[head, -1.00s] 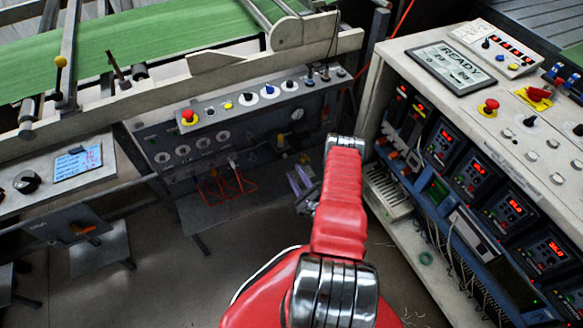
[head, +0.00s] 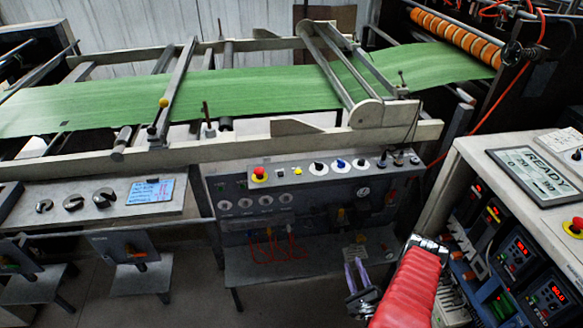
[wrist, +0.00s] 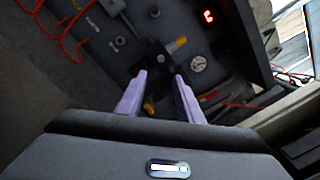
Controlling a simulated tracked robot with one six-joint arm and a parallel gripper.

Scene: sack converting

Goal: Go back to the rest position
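My gripper (head: 357,275) shows in the head view at the lower middle right, beyond the end of my red arm. It is in front of the lower part of the grey control panel (head: 228,228). In the wrist view its two pale purple fingers (wrist: 159,76) stand apart, with nothing held between them. The grey panel (wrist: 112,50) with dark and yellow handles lies behind the fingers. I cannot tell the exact gap between fingertips and panel.
A white cabinet (head: 470,150) with a READY display (head: 532,175) and red-lit controllers stands close on the right. A green web (head: 250,92) runs across the machine above the panel. A bench with a small screen (head: 150,191) is at left. Bare floor shows below.

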